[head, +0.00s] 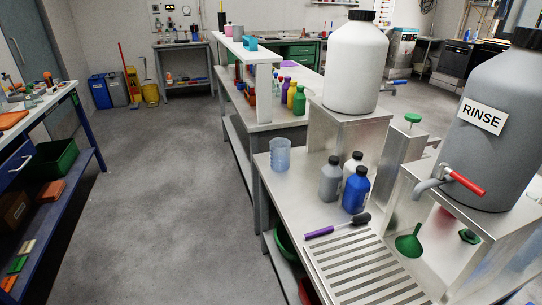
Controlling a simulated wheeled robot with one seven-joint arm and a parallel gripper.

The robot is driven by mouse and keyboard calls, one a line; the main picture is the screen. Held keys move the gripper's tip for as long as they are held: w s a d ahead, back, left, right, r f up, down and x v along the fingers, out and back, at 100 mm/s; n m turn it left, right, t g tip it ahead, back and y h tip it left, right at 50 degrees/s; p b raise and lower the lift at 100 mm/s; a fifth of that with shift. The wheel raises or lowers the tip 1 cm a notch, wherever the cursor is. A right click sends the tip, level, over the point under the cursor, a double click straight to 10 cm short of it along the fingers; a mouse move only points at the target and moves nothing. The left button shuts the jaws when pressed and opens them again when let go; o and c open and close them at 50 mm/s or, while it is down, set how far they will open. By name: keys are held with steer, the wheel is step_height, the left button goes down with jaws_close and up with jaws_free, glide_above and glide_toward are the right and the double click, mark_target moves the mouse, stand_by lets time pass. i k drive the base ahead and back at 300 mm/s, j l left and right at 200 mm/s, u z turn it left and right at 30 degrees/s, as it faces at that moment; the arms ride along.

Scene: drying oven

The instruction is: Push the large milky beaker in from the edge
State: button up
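The large milky beaker (280,154) is bluish and translucent. It stands upright near the left edge of the steel bench (313,198), at its far left corner. No gripper touches it in the head view. My gripper is not in view.
Grey, white and blue bottles (356,190) stand to the right of the beaker. A purple-handled tool (338,226) lies in front, by the slatted drain (362,268). A white container (354,66) stands on a raised stand behind. The floor (165,190) left of the bench is clear.

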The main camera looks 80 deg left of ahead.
mark_target(280, 155)
steer(key=u, duration=2.4)
steer(key=i+j+u, duration=0.2)
steer(key=i+u, duration=0.4)
steer(key=i, duration=0.65)
steer(key=i+j+z, duration=0.1)
steer(key=i+z, duration=0.3)
steer(key=i+j+z, duration=0.15)
steer(key=z, duration=0.25)
steer(key=i+j+z, duration=0.25)
steer(key=z, duration=0.15)
steer(key=i+j+z, duration=0.25)
steer(key=z, duration=0.15)
steer(key=j, duration=0.1)
